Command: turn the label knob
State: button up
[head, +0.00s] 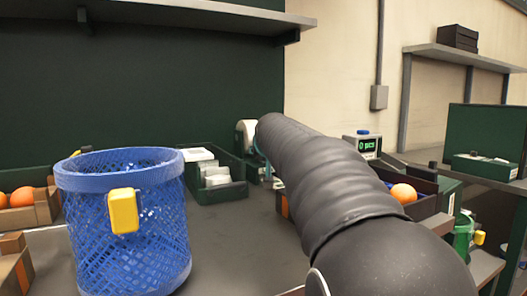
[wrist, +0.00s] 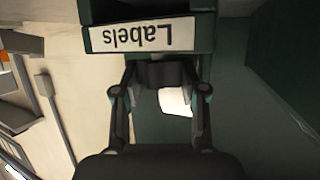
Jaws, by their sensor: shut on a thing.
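In the wrist view, which looks upside down, a label holder (wrist: 150,8) carries a white sign reading "Labels" (wrist: 140,35). Just below the sign, a dark knob (wrist: 160,74) sits between the two fingers of my gripper (wrist: 160,68). The fingers are shut on it from both sides. A white piece, perhaps a label (wrist: 176,101), shows just below the knob between the fingers. In the head view, my dark arm hides the gripper and the knob. Part of a white roll (head: 246,135) shows just left of the arm's far end.
A blue mesh basket (head: 130,225) with a yellow tag stands front left. A green tray (head: 232,190) holds white items. Crates with oranges (head: 22,196) are at left, another orange (head: 403,193) at right. A scale (head: 365,144) reads 0 pcs.

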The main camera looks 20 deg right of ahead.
dwell(0.4)
jog(key=o, duration=1.2)
jog(key=shift+c, duration=0.2)
jog(key=shift+s, duration=0.1)
jog(key=v, duration=1.1)
jog(key=shift+s+a+r, duration=0.2)
jog(key=shift+s+a, duration=0.05)
jog(key=shift+s, duration=0.05)
